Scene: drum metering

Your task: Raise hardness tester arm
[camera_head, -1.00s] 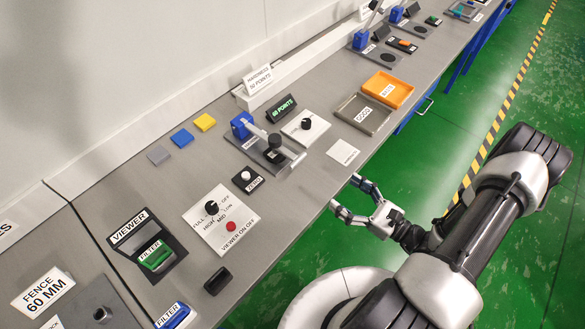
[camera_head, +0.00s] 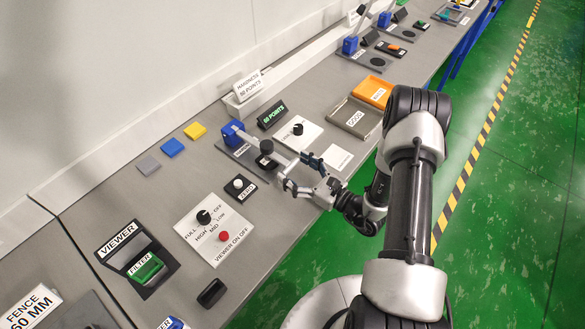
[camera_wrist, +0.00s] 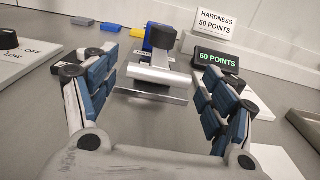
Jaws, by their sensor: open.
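The hardness tester (camera_head: 232,134) is a blue block on a grey base plate at the bench's middle. Its light grey arm (camera_head: 258,140) reaches from the block toward the bench's front edge, low over the plate, with a black cylinder on it. In the wrist view the arm's silver bar end (camera_wrist: 150,76) lies crosswise ahead, between my fingers and a little beyond their tips. My gripper (camera_head: 298,172) is open at the front end of the arm; contact cannot be told. It also shows in the wrist view (camera_wrist: 155,85), with blue finger pads apart and nothing between them.
A green-lit display (camera_head: 271,115) reads 60 POINTS, and a sign (camera_head: 248,85) reads HARDNESS 50 POINTS. A zero knob plate (camera_head: 240,187) and a white dial plate (camera_head: 298,133) flank the tester. The GOODS tray (camera_head: 354,117) and orange tray (camera_head: 377,91) stand to the right.

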